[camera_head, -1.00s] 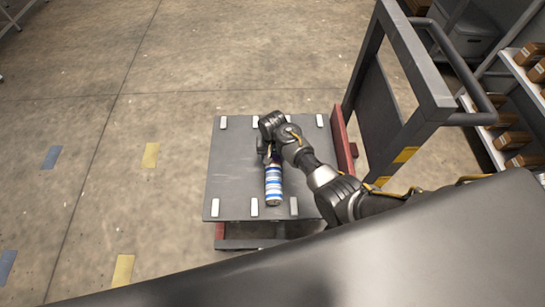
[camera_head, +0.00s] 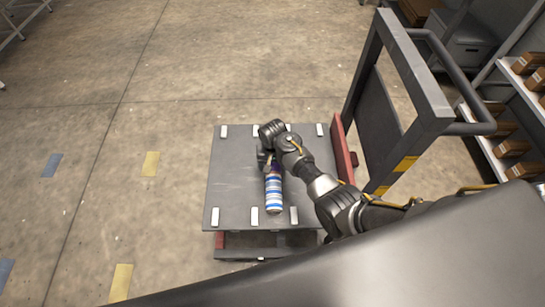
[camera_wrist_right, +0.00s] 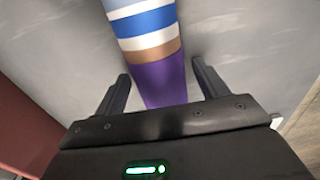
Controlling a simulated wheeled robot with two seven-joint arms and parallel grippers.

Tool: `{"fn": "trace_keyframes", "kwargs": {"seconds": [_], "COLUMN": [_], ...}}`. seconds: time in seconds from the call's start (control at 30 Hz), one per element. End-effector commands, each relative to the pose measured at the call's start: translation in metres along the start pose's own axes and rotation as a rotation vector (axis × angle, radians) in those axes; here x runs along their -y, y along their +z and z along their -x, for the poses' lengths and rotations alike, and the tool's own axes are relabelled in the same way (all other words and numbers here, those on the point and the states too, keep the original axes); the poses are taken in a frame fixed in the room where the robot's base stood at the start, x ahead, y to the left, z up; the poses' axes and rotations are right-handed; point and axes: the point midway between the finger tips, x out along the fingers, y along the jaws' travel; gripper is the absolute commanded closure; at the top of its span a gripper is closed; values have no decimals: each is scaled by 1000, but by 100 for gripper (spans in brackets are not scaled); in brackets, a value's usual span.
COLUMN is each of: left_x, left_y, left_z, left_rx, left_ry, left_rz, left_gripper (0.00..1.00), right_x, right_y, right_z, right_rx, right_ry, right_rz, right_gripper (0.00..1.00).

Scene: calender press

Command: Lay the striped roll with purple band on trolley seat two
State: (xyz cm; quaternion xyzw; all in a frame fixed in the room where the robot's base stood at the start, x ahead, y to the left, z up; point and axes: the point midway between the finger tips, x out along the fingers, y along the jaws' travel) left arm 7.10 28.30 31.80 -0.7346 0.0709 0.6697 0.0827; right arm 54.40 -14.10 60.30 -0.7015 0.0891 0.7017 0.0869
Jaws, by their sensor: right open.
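The striped roll (camera_head: 273,192) in blue and white lies lengthwise on the grey trolley top (camera_head: 231,172), between two of the white blocks at the near edge. Its purple band shows in the right wrist view (camera_wrist_right: 163,82), beside a brown stripe. My right gripper (camera_head: 268,165) is at the roll's far end. In the wrist view its two fingers (camera_wrist_right: 161,82) stand apart on either side of the purple end, with a gap on each side. The far end of the roll is partly hidden by the gripper in the head view. My left gripper is not in view.
White blocks (camera_head: 294,215) line the near and far edges of the trolley top. The trolley's upright handle frame (camera_head: 376,105) stands on the right, by a red rail (camera_head: 343,150). Shelves with boxes (camera_head: 513,147) are further right. Open floor lies left.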

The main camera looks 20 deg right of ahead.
Motion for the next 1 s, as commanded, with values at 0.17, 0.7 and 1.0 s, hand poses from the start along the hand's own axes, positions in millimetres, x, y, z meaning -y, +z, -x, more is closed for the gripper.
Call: {"fn": "trace_keyframes", "kwargs": {"seconds": [0.17,0.7,1.0], "left_x": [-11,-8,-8], "left_y": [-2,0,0], "left_z": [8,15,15], "left_rx": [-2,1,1], "left_ry": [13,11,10], "left_rz": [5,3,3], "left_gripper": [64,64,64], "right_x": [1,0,0], "right_y": [0,0,0], "right_z": [36,112,113], "right_rx": [-3,-1,0], "right_ry": [-2,-1,-1], "right_rz": [0,0,0], "right_gripper": [27,27,27]}}
